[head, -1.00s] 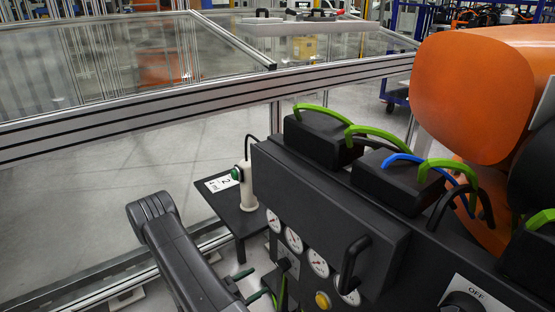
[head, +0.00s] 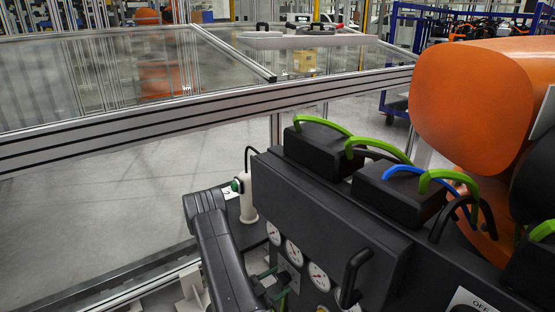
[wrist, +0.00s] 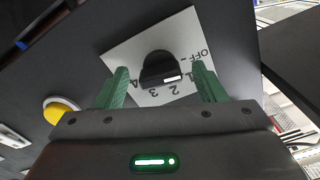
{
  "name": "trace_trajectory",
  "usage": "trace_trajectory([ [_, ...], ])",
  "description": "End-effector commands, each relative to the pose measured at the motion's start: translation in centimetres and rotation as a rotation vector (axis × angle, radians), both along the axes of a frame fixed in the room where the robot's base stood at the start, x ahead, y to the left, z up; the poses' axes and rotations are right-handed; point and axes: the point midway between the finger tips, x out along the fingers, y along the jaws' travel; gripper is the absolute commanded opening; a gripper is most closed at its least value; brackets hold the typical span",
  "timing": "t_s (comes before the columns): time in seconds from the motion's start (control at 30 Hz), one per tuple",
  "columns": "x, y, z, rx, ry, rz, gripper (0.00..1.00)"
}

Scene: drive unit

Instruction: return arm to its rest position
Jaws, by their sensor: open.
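My gripper (wrist: 162,86) shows in the wrist view with its two green fingers apart and nothing held between them. A black rotary knob (wrist: 158,66) on a white plate (wrist: 128,52) marked OFF, 1, 2, 3, 4 appears between the fingertips, on the panel beyond them. Clear gaps show on both sides of the knob. In the head view, my dark arm (head: 222,250) stands at the lower middle, left of the black drive unit (head: 320,205). The green fingers (head: 265,280) show low beside the gauge face of the unit.
A yellow button (wrist: 60,110) lies left of the knob. Round gauges (head: 293,252) and a black handle (head: 355,275) stick out from the unit. A cream bottle-like device (head: 248,197) stands behind my arm. A metal rail (head: 200,110) runs behind; open floor lies left.

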Motion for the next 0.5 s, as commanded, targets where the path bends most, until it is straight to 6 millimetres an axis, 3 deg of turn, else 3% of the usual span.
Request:
trace_trajectory([
  [0.5,0.08,0.09,0.03,0.252,-0.347,0.000,0.64],
])
